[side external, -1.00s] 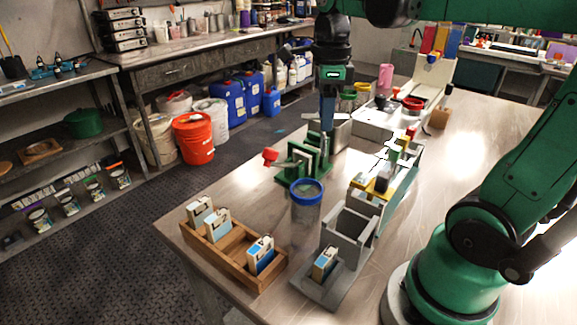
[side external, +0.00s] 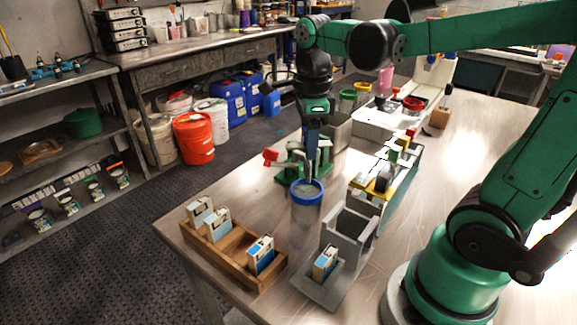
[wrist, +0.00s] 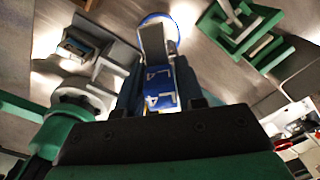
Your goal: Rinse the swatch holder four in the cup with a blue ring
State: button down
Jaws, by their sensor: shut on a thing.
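My gripper (side external: 311,160) is shut on a swatch holder (wrist: 160,88), blue with the number 4 on it, in the wrist view. The holder's pale grey swatch end points away from the gripper. The cup with a blue ring (side external: 307,192) stands on the table directly below my gripper in the side view. In the wrist view its blue rim (wrist: 172,22) shows around the holder's far end. The holder's lower end is over or inside the cup's mouth; the exact depth is hard to tell.
A green stand (side external: 290,172) with a red-tipped lever is just behind the cup. A wooden rack (side external: 222,250) with several holders is at the front left. A grey block (side external: 350,225) and a holder on a grey plate (side external: 325,262) are close on the right. Cups with yellow (side external: 362,87) and green (side external: 348,95) rings stand farther back.

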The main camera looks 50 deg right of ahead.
aim_at(308, 180)
jog(key=shift+f, duration=4.4)
jog(key=shift+r, duration=0.15)
jog(key=shift+r, duration=0.25)
jog(key=shift+f, duration=0.25)
jog(key=shift+r, duration=0.2)
jog(key=shift+f, duration=0.2)
jog(key=shift+r, duration=0.2)
jog(key=shift+f, duration=0.15)
